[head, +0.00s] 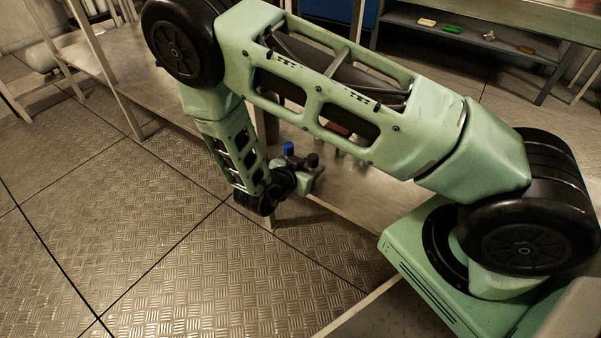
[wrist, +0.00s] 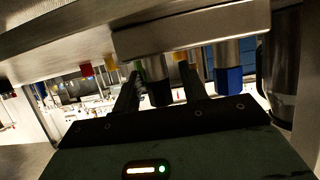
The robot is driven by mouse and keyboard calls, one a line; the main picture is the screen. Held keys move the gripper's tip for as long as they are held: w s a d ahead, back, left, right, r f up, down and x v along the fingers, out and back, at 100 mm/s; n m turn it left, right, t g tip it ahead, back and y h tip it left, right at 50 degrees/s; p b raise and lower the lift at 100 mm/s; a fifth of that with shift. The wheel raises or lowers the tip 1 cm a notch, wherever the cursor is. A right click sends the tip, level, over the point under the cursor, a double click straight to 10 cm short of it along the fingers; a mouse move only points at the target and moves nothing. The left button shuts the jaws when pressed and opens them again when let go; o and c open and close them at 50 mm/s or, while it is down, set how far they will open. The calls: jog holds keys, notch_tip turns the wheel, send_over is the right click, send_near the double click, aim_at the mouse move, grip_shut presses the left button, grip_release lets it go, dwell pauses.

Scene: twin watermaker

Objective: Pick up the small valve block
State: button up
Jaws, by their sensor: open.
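The valve block (wrist: 190,36) is a grey metal body that fills the upper middle of the wrist view. A black knob (wrist: 160,93) and a blue knob (wrist: 228,80) point down from it in that picture. My gripper (wrist: 160,88) is open. Its two dark fingers show left and right of the black knob; I cannot tell whether they touch it. In the head view my gripper (head: 307,178) is low beside the bench, under my arm. A blue cap (head: 288,148) shows next to it; most of the block is hidden there.
A pale bench top (head: 365,190) runs beneath my arm, which hides part of it. A red item (head: 337,128) shows through the arm's opening. Small coloured parts lie on a back shelf (head: 400,20). The plated floor (head: 130,240) at left is clear.

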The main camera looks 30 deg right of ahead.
grip_shut()
jog(key=shift+w, duration=0.1)
dwell(1.3)
